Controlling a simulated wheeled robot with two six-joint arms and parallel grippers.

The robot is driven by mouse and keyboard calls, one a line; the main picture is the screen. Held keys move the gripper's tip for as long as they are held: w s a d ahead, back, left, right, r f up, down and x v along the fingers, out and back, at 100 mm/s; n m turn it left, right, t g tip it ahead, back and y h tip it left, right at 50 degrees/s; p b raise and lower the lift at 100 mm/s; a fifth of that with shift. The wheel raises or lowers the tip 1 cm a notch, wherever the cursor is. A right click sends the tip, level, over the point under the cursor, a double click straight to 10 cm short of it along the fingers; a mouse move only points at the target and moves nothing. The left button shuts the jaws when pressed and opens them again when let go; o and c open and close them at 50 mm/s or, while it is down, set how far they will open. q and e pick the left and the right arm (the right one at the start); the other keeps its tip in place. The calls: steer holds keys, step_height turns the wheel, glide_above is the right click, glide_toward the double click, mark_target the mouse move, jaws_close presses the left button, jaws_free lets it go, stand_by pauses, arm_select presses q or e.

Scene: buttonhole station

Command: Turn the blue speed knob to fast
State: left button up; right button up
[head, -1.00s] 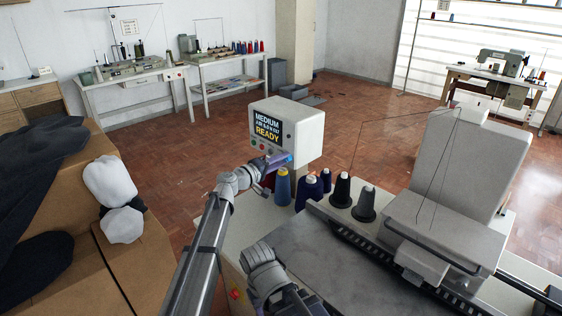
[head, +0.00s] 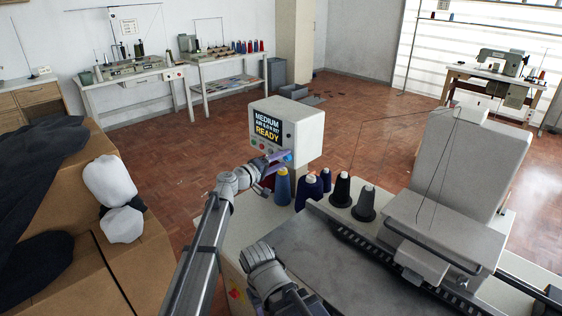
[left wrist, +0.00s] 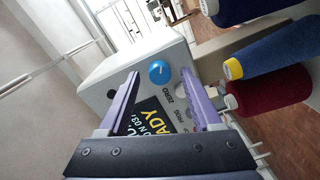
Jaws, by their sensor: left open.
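The blue speed knob (left wrist: 159,72) is on the front panel of the light grey control box (left wrist: 105,75). It shows in the left wrist view just beyond and between my left fingertips, with a white mark on its face. In the head view the knob (head: 288,157) shows at the fingertips, low on the box. My left gripper (head: 281,160) is open, its purple fingers either side of the knob with gaps to it in the wrist view. The screen (head: 267,127) reads MEDIUM and READY. My right arm shows low in the head view, but its fingers do not.
Thread cones stand right beside the left gripper: a blue one with a yellow top (head: 283,188), a dark red one (left wrist: 270,92), and several dark ones. The grey sewing machine (head: 450,190) fills the right. A cardboard box (head: 75,180) stands at the left.

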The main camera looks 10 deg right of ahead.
arm_select(q)
steer(key=v, duration=0.7)
steer(key=shift+s+a, duration=0.2)
steer(key=shift+a, duration=0.1)
